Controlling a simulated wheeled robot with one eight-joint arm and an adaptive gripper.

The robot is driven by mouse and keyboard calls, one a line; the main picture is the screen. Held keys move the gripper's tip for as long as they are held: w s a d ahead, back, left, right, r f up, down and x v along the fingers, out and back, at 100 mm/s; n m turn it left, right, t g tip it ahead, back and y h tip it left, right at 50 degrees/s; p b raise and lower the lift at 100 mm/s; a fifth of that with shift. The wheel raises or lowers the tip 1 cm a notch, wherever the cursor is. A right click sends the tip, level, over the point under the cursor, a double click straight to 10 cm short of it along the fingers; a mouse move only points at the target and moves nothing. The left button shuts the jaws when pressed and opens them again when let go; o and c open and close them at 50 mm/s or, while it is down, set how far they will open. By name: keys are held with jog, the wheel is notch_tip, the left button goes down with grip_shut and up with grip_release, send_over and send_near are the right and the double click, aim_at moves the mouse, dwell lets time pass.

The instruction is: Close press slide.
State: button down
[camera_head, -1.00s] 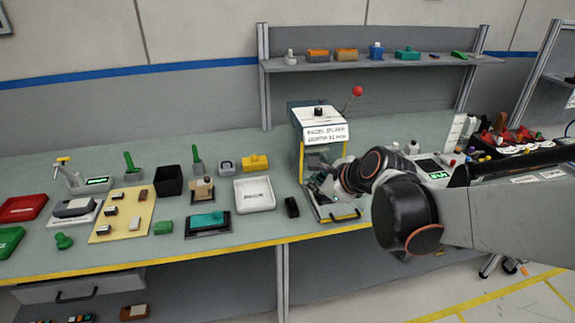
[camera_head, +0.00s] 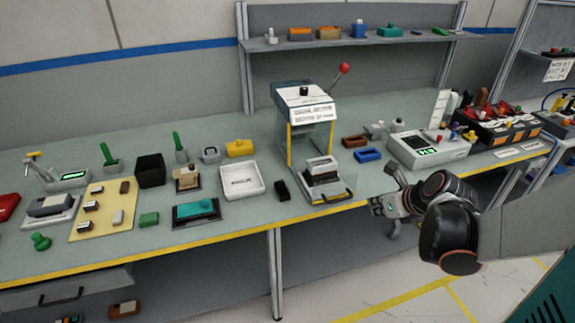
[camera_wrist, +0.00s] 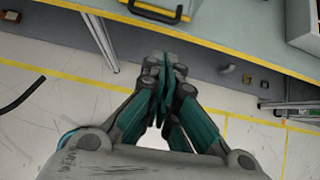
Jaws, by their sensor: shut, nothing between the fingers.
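The press (camera_head: 304,104) stands on the bench with a white labelled top, yellow side posts and a red-knobbed lever. Its slide (camera_head: 322,181) sticks out at the front toward the bench edge, with a pale-topped grey block (camera_head: 321,168) on it. The slide's dark handle (camera_head: 335,198) is at its front end and also shows at the top of the wrist view (camera_wrist: 155,10). My gripper (camera_head: 380,207) is to the right of the handle, off the bench's front edge and apart from the slide. In the wrist view my gripper (camera_wrist: 165,78) is shut and empty.
Brown (camera_head: 355,141) and blue (camera_head: 367,155) trays lie right of the press, with a device with a green display (camera_head: 428,150) beyond. A black block (camera_head: 282,190) and a white tray (camera_head: 241,181) lie left. The yellow bench edge (camera_head: 150,257) runs along the front.

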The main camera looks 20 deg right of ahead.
jog(key=w+b+x, duration=0.1)
jog(key=b+x, duration=0.4)
jog(key=x, duration=0.8)
jog(key=shift+d+r+m, duration=0.3)
jog(key=shift+d+r, duration=0.1)
jog(key=shift+d, duration=0.05)
